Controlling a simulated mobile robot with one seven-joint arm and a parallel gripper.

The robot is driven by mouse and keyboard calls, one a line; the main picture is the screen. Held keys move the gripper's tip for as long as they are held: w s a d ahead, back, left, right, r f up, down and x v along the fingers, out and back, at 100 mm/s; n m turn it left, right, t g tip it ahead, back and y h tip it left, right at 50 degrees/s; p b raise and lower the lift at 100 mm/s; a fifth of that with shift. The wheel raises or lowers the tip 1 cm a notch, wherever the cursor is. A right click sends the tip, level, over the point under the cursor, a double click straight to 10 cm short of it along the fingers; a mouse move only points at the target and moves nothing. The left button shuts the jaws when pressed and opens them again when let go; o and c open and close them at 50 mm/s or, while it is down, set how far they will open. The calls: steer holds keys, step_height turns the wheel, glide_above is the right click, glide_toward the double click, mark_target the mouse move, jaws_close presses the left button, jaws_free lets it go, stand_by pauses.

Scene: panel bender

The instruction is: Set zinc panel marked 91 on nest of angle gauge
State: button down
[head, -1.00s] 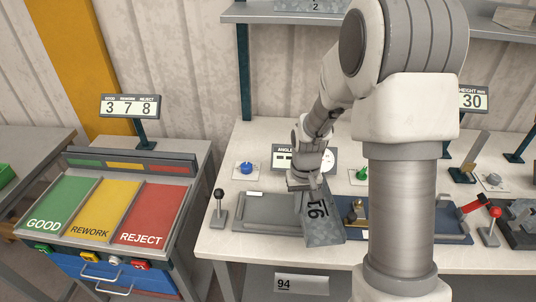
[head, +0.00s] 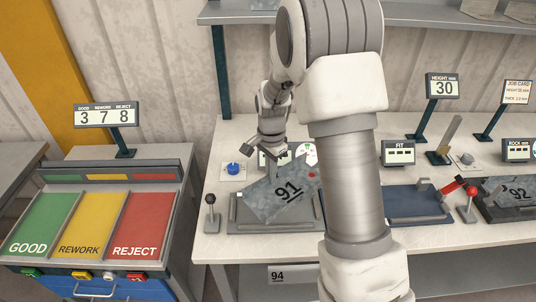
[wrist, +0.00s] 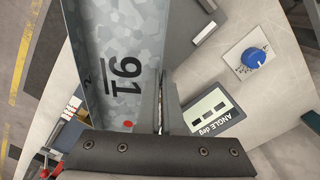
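The zinc panel marked 91 (head: 288,193) is a mottled grey bent sheet with a red dot. It is tilted above the angle gauge's grey nest plate (head: 248,218), which it partly covers in the head view. My gripper (head: 274,160) is at the panel's upper edge. In the wrist view the panel (wrist: 118,60) runs up from the dark gripper bar, its edge between the fingers, so my gripper appears shut on it. The angle gauge display (wrist: 213,113) stands beside the panel; in the head view it is mostly hidden. Whether the panel touches the nest cannot be told.
A black-knobbed lever (head: 211,212) stands left of the nest and a blue knob (head: 234,169) behind it. The blue fit-gauge plate (head: 415,204) lies to the right, with a red-knobbed lever (head: 469,200). A panel marked 92 (head: 516,193) is at far right. GOOD, REWORK and REJECT bins (head: 90,225) stand left.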

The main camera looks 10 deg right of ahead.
step_height(320, 180, up, 3)
steer(key=w+m+p, duration=0.2)
steer(key=w+m, duration=0.1)
steer(key=m, duration=0.4)
steer(key=shift+a+f+b, duration=0.1)
steer(key=shift+f+b, duration=3.5)
steer(key=shift+f, duration=1.45)
steer(key=shift+f+b, duration=0.95)
steer(key=shift+f, duration=0.45)
steer(key=c, duration=1)
jaws_free()
step_height(320, 180, up, 18)
steer(key=shift+w+f, duration=0.15)
steer(key=shift+f, duration=0.1)
